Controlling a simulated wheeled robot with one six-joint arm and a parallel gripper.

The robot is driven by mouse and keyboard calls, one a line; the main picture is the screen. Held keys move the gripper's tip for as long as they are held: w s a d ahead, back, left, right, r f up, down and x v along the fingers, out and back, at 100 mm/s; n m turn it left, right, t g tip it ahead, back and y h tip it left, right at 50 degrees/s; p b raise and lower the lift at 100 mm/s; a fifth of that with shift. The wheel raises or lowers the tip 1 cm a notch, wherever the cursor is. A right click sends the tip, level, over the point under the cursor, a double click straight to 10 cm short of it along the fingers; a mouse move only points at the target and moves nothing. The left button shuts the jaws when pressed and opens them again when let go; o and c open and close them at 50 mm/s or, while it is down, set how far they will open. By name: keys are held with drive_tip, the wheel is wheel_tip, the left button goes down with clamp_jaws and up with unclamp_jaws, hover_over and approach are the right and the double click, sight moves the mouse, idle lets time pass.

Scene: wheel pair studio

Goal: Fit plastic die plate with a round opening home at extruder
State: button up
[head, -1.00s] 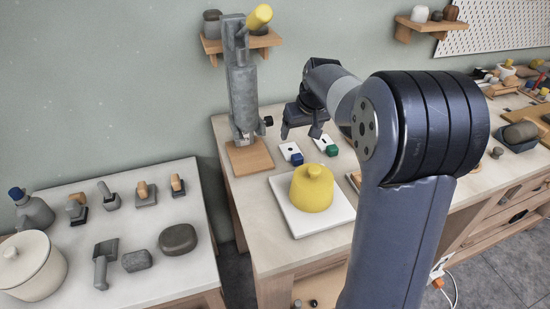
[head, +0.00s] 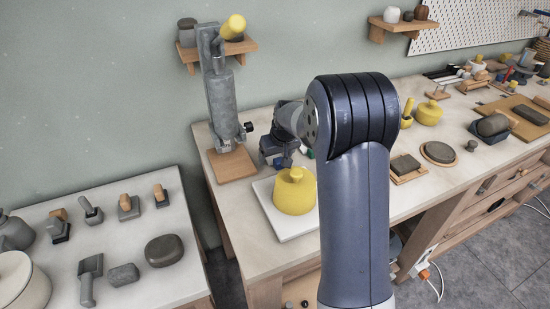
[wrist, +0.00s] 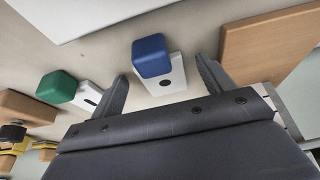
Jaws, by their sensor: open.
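The grey extruder (head: 222,100) with a yellow-tipped lever stands upright on a wooden base (head: 232,165) at the back left of the bench. The wooden base also shows at the upper right of the wrist view (wrist: 265,45). Two small white die plates lie on the bench: one with a blue block (wrist: 152,56), one with a green block (wrist: 57,86). In the head view my arm mostly hides the plates.
A yellow lidded pot (head: 295,192) stands on a white board (head: 270,212) close in front of my gripper. The side table (head: 200,236) at left holds grey tools and stones. More pots and blocks fill the bench's right side. A wall shelf (head: 240,48) hangs behind the extruder.

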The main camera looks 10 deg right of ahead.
drive_tip(key=c, duration=1.1)
drive_tip(key=shift+r, duration=0.15)
wheel_tip(320, 180, up, 10)
drive_tip(key=shift+f, duration=0.1)
